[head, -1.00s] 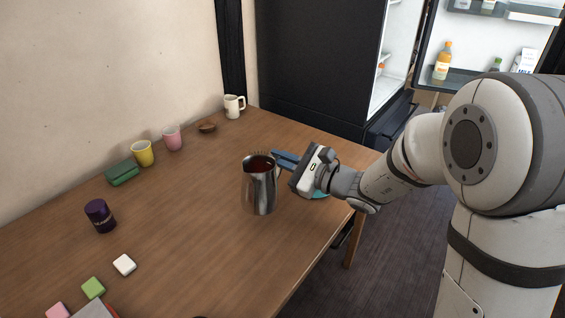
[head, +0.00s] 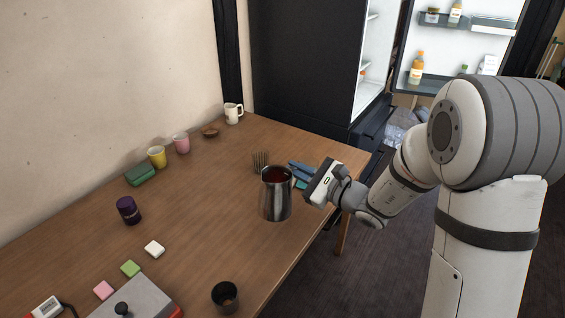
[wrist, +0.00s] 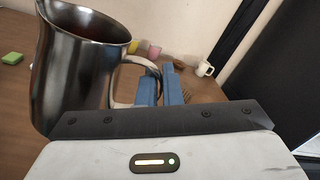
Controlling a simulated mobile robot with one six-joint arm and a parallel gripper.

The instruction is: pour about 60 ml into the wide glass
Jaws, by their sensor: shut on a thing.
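A steel jug (head: 275,200) with dark red liquid inside stands out near the table's right edge. My gripper (head: 302,172) is at its right side, shut on the jug's handle; the wrist view shows the blue fingers (wrist: 160,88) at the handle and the jug (wrist: 75,70) beside them. The jug looks about upright in the head view; whether its base clears the table is hard to tell. A short dark tumbler (head: 225,297) stands at the bottom of the head view, nearer than the jug. It may be the wide glass; its contents are unclear.
A bundle of brown sticks (head: 260,161) stands behind the jug. Yellow (head: 157,158) and pink (head: 181,144) cups and a white mug (head: 233,113) line the back. A grey box (head: 135,300) lies left of the tumbler. Mid-table is mostly clear.

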